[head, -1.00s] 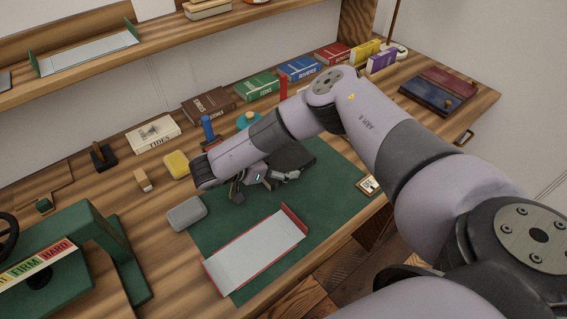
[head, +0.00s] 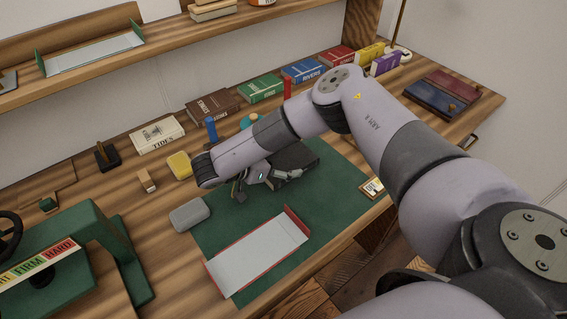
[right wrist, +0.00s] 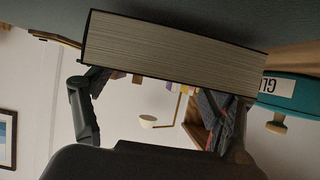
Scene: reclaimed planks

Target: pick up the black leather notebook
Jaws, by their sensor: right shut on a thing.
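The black leather notebook (head: 298,157) is on or just above the green desk mat (head: 335,185), partly hidden behind my right gripper (head: 268,178). I cannot tell whether it touches the mat. In the right wrist view the notebook (right wrist: 175,48) shows its thick cream page edge between thin black covers. My right gripper (right wrist: 163,95) has one finger at each side of it there and is shut on it. My left gripper is not in view.
A red-ended white tray (head: 258,252) lies in front on the mat. A grey case (head: 189,214) and yellow block (head: 179,165) are to the left. Several books, including a brown one (head: 213,104), line the back. A green press (head: 85,245) stands at front left.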

